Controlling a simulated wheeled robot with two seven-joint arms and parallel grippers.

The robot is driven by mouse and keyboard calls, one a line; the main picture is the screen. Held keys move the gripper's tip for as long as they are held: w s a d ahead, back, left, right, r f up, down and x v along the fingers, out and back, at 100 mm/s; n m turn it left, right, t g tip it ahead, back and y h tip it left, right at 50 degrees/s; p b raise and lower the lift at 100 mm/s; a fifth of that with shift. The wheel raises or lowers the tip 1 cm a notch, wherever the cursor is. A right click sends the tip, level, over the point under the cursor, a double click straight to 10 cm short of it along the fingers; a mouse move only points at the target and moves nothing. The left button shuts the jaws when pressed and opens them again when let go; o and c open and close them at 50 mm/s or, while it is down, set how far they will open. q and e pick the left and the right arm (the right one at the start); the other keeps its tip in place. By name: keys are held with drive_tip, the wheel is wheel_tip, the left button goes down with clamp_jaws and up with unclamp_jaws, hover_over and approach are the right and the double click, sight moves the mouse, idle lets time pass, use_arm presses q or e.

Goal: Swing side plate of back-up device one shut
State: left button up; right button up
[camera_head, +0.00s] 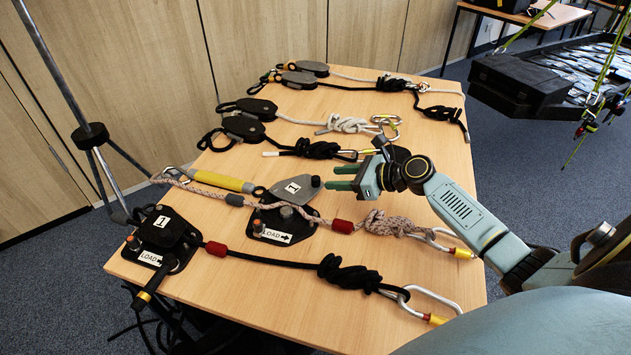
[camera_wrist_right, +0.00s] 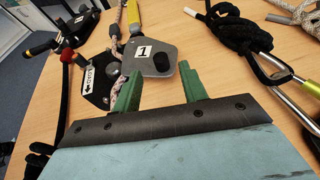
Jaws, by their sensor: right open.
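Two rope devices marked 1 show in the head view. The closed black device (camera_head: 165,238) is at the table's left corner with black rope. The other device has a black base plate (camera_head: 284,226) with patterned rope. Its grey side plate (camera_head: 297,188), marked 1, is swung out to the far side, leaving the base uncovered. In the wrist view the grey side plate (camera_wrist_right: 150,58) lies just beyond the fingers. My right gripper (camera_head: 328,177) has green fingers, open and empty, beside the plate's rounded tip. Whether they touch cannot be told. My left gripper is not in view.
A yellow handle (camera_head: 222,179) extends from the grey plate's side. A black knot (camera_head: 346,272) and a patterned knot (camera_head: 388,223) with carabiners lie near. More black devices (camera_head: 243,125) and ropes lie farther back. A metal tripod (camera_head: 92,140) stands at left.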

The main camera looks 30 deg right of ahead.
sight(318, 178)
drive_tip(key=b+x, duration=0.1)
drive_tip(key=x, duration=0.4)
drive_tip(key=shift+w+a+f, duration=0.1)
drive_tip(key=shift+w+f, duration=0.1)
drive_tip(key=shift+w, duration=0.1)
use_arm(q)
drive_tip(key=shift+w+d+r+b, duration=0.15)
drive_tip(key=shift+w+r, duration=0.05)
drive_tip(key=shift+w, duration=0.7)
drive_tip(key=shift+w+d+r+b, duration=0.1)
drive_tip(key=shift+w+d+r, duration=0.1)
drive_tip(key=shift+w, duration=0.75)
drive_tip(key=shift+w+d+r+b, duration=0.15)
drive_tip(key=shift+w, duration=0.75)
use_arm(e)
drive_tip(key=shift+w+a+f, duration=0.25)
drive_tip(key=shift+w+a, duration=0.2)
drive_tip(key=shift+w, duration=0.1)
drive_tip(key=shift+c, duration=0.4)
clamp_jaws()
